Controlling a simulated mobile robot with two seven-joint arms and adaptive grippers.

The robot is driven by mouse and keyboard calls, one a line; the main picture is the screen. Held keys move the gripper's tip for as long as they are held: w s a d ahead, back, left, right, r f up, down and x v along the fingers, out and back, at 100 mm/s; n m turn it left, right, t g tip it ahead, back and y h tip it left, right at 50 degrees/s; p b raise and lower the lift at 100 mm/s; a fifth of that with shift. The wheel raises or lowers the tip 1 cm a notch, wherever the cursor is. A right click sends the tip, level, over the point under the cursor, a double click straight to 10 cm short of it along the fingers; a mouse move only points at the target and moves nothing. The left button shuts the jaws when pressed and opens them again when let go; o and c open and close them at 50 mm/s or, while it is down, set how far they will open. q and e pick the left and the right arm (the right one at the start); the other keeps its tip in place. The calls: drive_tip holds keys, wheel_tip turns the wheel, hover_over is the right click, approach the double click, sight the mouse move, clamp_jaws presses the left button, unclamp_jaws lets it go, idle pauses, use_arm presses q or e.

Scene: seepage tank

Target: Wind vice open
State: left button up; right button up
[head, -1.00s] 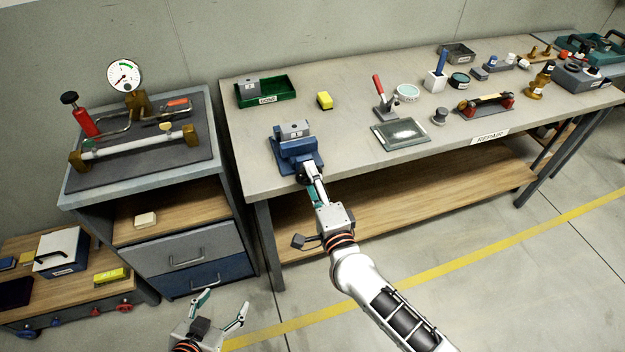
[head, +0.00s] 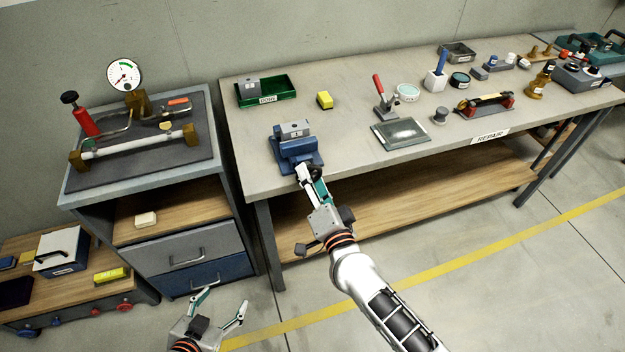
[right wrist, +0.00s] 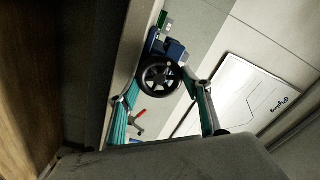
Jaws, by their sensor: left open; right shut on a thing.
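The blue vice (head: 296,152) sits at the front left edge of the repair bench. A grey block (head: 293,129) is at the top of the vice, at its jaws; I cannot tell how tightly it is held. The vice's black handwheel (right wrist: 160,77) faces the bench's front and shows between my right fingers in the right wrist view. My right gripper (head: 308,173) is shut on the handwheel, and its fingers partly hide the wheel in the head view. My left gripper (head: 225,301) is open and empty, low in front of the drawer cabinet.
A red-handled clamp (head: 381,98) and a grey plate (head: 400,133) stand to the right. A cabinet (head: 180,235) with a gauge rig is at left. The bench around the vice is clear.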

idle(0.3)
drive_tip(key=o, duration=1.1)
drive_tip(key=v, duration=1.2)
drive_tip(key=shift+d, duration=0.1)
